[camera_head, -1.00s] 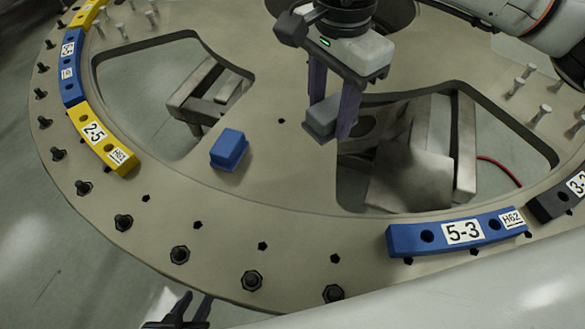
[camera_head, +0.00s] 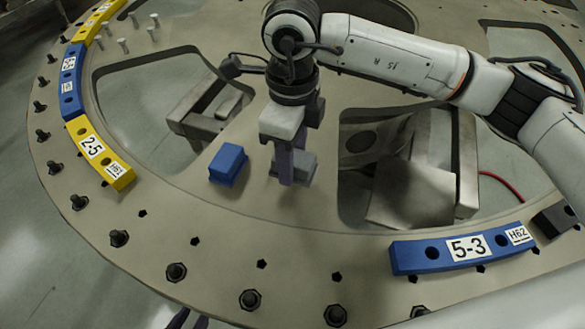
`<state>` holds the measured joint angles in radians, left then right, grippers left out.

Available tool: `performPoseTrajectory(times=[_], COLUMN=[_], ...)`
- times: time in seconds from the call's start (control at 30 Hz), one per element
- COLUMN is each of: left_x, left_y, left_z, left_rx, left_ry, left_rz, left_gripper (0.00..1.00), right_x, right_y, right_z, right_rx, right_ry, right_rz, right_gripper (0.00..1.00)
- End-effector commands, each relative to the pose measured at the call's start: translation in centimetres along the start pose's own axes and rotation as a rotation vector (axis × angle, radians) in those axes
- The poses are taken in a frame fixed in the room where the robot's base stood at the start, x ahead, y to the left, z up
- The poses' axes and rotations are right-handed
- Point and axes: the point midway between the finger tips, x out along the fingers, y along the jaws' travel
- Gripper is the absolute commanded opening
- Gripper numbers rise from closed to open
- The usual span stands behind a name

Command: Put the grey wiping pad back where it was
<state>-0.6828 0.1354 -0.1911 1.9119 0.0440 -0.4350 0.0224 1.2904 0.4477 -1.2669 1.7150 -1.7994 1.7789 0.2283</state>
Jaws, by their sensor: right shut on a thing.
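The grey wiping pad (camera_head: 306,166) is between the fingers of my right gripper (camera_head: 290,178), which is shut on it. The fingers hide part of the pad. The pad is low over the beige turret plate (camera_head: 215,207); I cannot tell whether it touches the plate. A blue block (camera_head: 228,164) sits on the plate just left of the pad, with a gap between them. My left gripper (camera_head: 188,320) shows only its dark fingertips at the bottom edge, apart and with nothing seen between them.
Large cutouts flank the pad, the right one (camera_head: 350,205) close by. Curved segments line the rim: blue 5-3 (camera_head: 435,255), yellow 2-5 (camera_head: 103,158) and others. Bolts (camera_head: 176,272) stand along the front rim. The plate in front of the pad is clear.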

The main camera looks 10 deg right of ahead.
Motion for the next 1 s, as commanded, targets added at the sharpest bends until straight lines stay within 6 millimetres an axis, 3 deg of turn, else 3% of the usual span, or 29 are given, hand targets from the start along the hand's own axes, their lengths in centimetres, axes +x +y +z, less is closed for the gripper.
performPoseTrajectory(times=[0.3, 0.67, 0.7, 0.77, 0.8, 1.0], left_x=[-0.4, 0.0, -0.1, -0.1, -0.1, -0.1], left_y=[0.1, 0.0, 0.0, 0.0, 0.0, 0.0], left_z=[0.1, 0.6, 0.5, 0.5, 0.5, 0.5], left_rx=[-0.001, -0.001, -0.001, -0.001, -0.001, -0.001], left_ry=[-0.009, -0.010, -0.011, -0.012, -0.012, -0.012], left_rz=[0.000, 0.000, 0.000, 0.000, 0.000, -0.001], left_gripper=[0.31, 0.31, 0.31, 0.31, 0.31, 0.31], right_x=[3.7, 4.2, 4.0, 4.0, 4.0, 4.0], right_y=[0.0, 0.0, 0.0, 0.0, 0.0, 0.0], right_z=[-0.1, -0.1, -0.1, -0.1, -0.1, -0.1], right_rx=[-0.001, -0.002, -0.002, -0.002, -0.002, -0.002], right_ry=[0.003, 0.001, 0.001, 0.001, 0.001, 0.001], right_rz=[0.002, 0.000, 0.000, 0.000, 0.000, 0.000], right_gripper=[0.19, 0.19, 0.45, 0.55, 0.59, 0.59])
